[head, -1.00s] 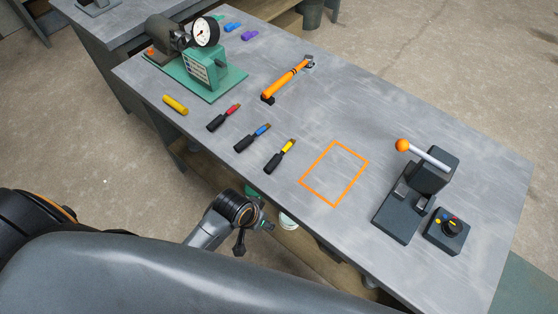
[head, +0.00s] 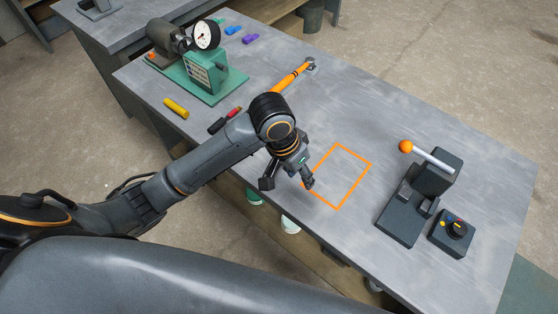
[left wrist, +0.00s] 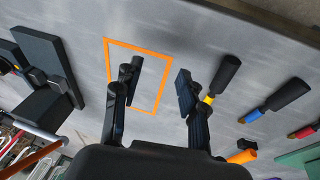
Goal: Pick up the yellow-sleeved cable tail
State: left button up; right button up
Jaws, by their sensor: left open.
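The yellow-sleeved cable tail shows in the left wrist view, with a black end (left wrist: 226,74) and a yellow sleeve (left wrist: 209,99) partly covered by the right-hand finger. It lies on the bench just right of that finger, outside the jaws. In the head view my left arm hides it. My left gripper (head: 288,183) is open and empty, pointing down over the near part of the bench beside the orange outline. In the left wrist view my left gripper (left wrist: 160,76) has its fingers spread, with the outline behind them. My right gripper is not in view.
The blue-sleeved tail (left wrist: 251,115) and red-sleeved tail (head: 234,112) lie beside it. The orange outline (head: 354,184) on the bench is empty. A lever device (head: 402,215) and control box (head: 452,232) stand right; a green-based gauge machine (head: 205,72) stands back left.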

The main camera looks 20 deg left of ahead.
pick_arm(q)
jog(key=w+a+r+n+g+y, duration=0.1)
jog(key=w+a+r+n+y, duration=0.15)
jog(key=w+a+r, duration=0.5)
jog(key=shift+m, duration=0.35)
jog(key=f, duration=0.6)
jog(key=shift+s+d+f, duration=0.15)
jog(key=shift+s+f, duration=0.1)
jog(key=shift+f, duration=0.15)
jog(key=shift+w+d+f, duration=0.1)
jog(key=shift+w+f, duration=0.05)
jog(key=shift+f, duration=0.85)
jog(key=shift+w+d+f, duration=0.1)
jog(key=shift+w+f, duration=0.1)
jog(key=shift+f, duration=0.75)
jog(key=shift+w+d+f, duration=0.1)
jog(key=shift+w+f, duration=0.05)
jog(key=shift+f, duration=0.85)
jog(key=shift+c, duration=0.6)
grip_shut()
